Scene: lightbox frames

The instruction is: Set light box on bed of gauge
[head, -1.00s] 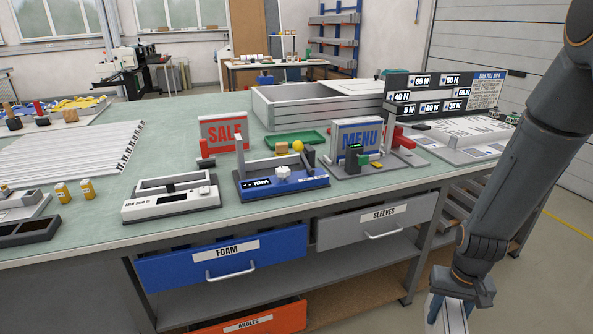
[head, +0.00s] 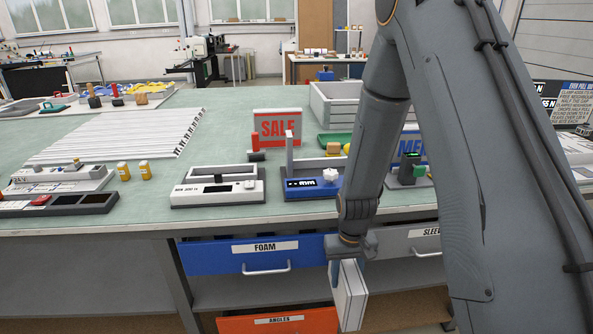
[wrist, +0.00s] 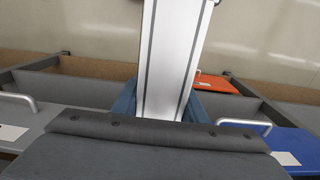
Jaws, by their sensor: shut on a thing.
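The light box (head: 351,295) is a thin white panel with grey edges. My gripper (head: 346,262) is shut on its upper end, and it hangs tilted in front of the bench drawers, below the top. In the wrist view the light box (wrist: 172,60) runs up from between my blue fingers (wrist: 193,107). On the bench's front edge stand a white device with a dark display (head: 218,188) and a blue device with a display and white knob (head: 312,187). The labels are too small to tell which is the gauge. My arm hides part of the blue device's right side.
A MENU sign (head: 409,145) is partly behind my arm. White strips (head: 120,135) lie at left. The blue FOAM drawer (head: 215,258) and orange ANGLES drawer (head: 280,322) are below.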

